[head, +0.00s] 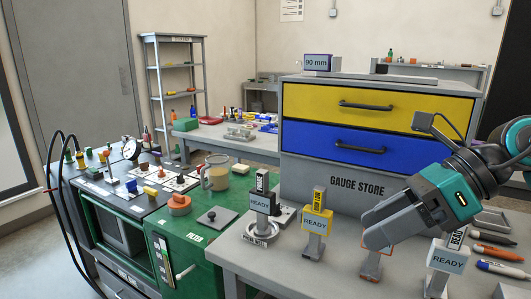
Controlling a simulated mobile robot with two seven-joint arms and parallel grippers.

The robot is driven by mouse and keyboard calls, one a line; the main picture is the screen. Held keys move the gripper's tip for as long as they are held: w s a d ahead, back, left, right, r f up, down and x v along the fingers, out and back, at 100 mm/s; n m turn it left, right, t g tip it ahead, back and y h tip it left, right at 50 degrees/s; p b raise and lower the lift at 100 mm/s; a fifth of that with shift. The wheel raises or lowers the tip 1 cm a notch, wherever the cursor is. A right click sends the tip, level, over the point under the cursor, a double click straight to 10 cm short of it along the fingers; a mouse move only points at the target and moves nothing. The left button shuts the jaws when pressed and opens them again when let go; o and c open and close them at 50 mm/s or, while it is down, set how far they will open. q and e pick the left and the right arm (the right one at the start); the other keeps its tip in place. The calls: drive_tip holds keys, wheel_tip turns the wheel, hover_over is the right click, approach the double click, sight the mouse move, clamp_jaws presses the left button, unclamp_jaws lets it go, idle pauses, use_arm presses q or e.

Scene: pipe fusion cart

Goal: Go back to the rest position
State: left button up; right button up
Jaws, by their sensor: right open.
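My right gripper (378,232) reaches in from the right over the grey bench. Its teal wrist is above and its grey fingers point down to the left. It is open, and I see nothing held in it. Its fingers overlap a small stand with a red-edged base (371,265) in the picture; I cannot tell whether they touch it. My left gripper is not in view.
A gauge store cabinet (355,183) with yellow and blue drawers stands behind the gripper. Markers (497,253) lie at right. A green fusion cart (190,250) with a jug (216,172) stands left.

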drive_tip(key=a+r+m+t+y, duration=0.65)
drive_tip(key=a+m+y, duration=0.2)
drive_tip(key=y, duration=0.25)
drive_tip(key=w+d+f+m+t+h, duration=0.3)
drive_tip(key=d+f+m+t+h, duration=0.3)
drive_tip(key=m+h, duration=0.65)
drive_tip(key=w+d+f+m+t+h, duration=0.2)
drive_tip(key=d+f+m+t+h, duration=0.55)
drive_tip(key=m, duration=1.05)
drive_tip(key=s+f+m+g+h, duration=0.2)
drive_tip(key=s+f+m+g, duration=0.25)
drive_tip(key=f+g, duration=0.55)
drive_tip(key=s+a+f+m+g+y, duration=0.1)
drive_tip(key=s+f+m+g, duration=0.2)
drive_tip(key=s+f+g, duration=0.9)
drive_tip(key=w+a+f+t+y+p, duration=0.1)
drive_tip(key=a+f+t, duration=0.2)
drive_tip(key=f+t, duration=0.7)
drive_tip(key=shift+w+n+t+y, duration=0.35)
drive_tip(key=shift+t+y, duration=0.05)
drive_tip(key=shift+t, duration=0.2)
drive_tip(key=shift+a, duration=0.1)
drive_tip(key=shift+c, duration=0.3)
